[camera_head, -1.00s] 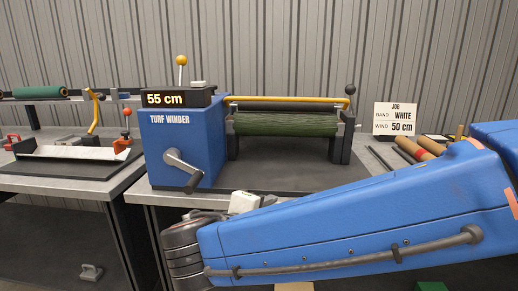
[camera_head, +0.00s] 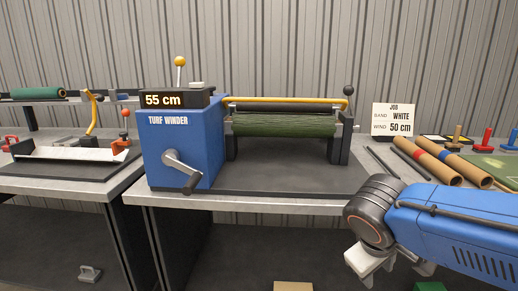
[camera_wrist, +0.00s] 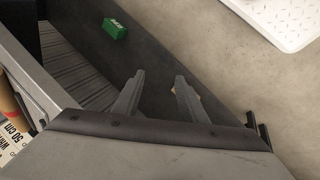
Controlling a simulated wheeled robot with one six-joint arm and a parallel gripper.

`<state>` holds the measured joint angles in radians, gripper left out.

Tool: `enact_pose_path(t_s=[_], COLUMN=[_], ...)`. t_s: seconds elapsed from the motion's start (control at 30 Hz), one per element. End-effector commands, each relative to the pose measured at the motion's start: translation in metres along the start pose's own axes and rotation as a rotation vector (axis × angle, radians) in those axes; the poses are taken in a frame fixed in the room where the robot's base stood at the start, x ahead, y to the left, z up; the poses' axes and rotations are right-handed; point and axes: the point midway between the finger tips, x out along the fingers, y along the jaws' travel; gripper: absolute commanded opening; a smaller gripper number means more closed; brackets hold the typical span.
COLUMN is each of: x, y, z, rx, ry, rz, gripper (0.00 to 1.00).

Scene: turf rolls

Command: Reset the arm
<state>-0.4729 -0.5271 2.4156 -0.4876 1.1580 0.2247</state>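My gripper (camera_wrist: 160,78) shows in the wrist view with its two fingers apart and nothing between them. It points down past the bench edge toward the floor. In the head view my blue arm reaches in from the lower right, in front of the bench. Its dark wrist joint hangs near the bench's front edge, with a pale part below it. The fingers cannot be made out in the head view.
The blue turf winder (camera_head: 182,145) reads 55 cm and holds a green turf roll (camera_head: 285,124). A job card (camera_head: 394,119) says white, 50 cm. Cardboard tubes (camera_head: 425,160) lie at right.

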Motion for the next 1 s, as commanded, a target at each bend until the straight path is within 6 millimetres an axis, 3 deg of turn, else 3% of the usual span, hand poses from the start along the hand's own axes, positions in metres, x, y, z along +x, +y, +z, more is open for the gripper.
enact_pose_path(t_s=[0.1, 0.4, 0.7, 1.0], x=[0.005, 0.009, 0.008, 0.007], y=[0.002, -0.005, -0.010, -0.011], z=[0.020, 0.054, 0.066, 0.067], rx=[0.091, 0.310, 0.467, 0.488], ry=[0.006, 0.068, 0.145, 0.159], rz=[-0.069, -0.218, -0.294, -0.304], gripper=[0.39, 0.39, 0.39, 0.39])
